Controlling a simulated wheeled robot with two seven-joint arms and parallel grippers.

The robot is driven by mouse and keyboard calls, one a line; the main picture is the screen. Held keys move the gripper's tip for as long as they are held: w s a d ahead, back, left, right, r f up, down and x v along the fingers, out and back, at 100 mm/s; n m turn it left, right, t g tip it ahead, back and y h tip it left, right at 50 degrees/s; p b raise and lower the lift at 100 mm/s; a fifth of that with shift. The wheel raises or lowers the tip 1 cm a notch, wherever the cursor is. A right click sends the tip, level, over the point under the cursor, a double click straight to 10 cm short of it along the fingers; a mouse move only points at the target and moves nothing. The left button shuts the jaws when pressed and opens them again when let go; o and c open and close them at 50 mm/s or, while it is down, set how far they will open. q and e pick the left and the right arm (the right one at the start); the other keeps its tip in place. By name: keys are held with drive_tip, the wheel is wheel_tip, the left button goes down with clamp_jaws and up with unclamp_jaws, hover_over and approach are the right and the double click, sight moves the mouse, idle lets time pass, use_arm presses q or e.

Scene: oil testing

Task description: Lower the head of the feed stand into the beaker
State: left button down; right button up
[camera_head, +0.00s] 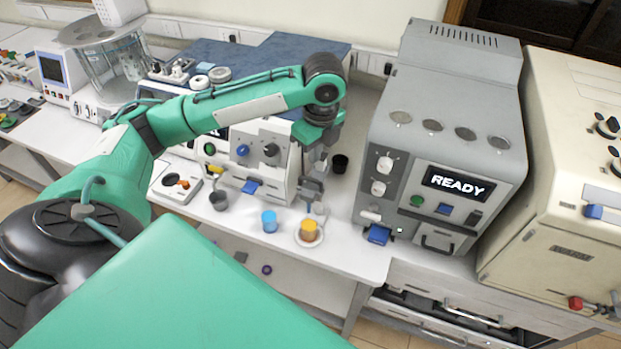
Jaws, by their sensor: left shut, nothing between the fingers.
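A small grey stand (312,189), which appears to be the feed stand, is at the right end of the white and grey bench machine. Its head is partly hidden by my arm and I cannot make out its exact height. An orange-filled beaker (308,231) sits on a round white dish just in front of the stand. A blue cup (269,221) stands to its left. My left gripper (319,166) points down by the top of the stand, shut and empty. Whether it touches the stand is unclear. My right gripper is not in view.
A dark cup (219,201) and a black cup (340,163) stand nearby. A large grey machine (440,130) reading READY stands to the right, with a cream machine (560,180) beyond it. The white table's front edge (340,276) is clear.

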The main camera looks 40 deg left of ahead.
sight(312, 179)
use_arm(q)
drive_tip(key=shift+a+f, duration=0.15)
drive_tip(key=shift+f, duration=1.6)
drive_tip(key=shift+a+f, duration=0.15)
drive_tip(key=shift+f, duration=1.6)
wheel_tip(312, 179, down, 12)
drive_tip(key=b, duration=0.3)
drive_tip(key=shift+r, duration=0.15)
drive_tip(key=shift+d+r+p, duration=0.1)
drive_tip(key=shift+r+p, duration=0.25)
drive_tip(key=d+p, duration=0.2)
drive_tip(key=shift+s+d+r, duration=0.2)
drive_tip(key=shift+d+r, duration=0.15)
drive_tip(key=shift+d, duration=0.05)
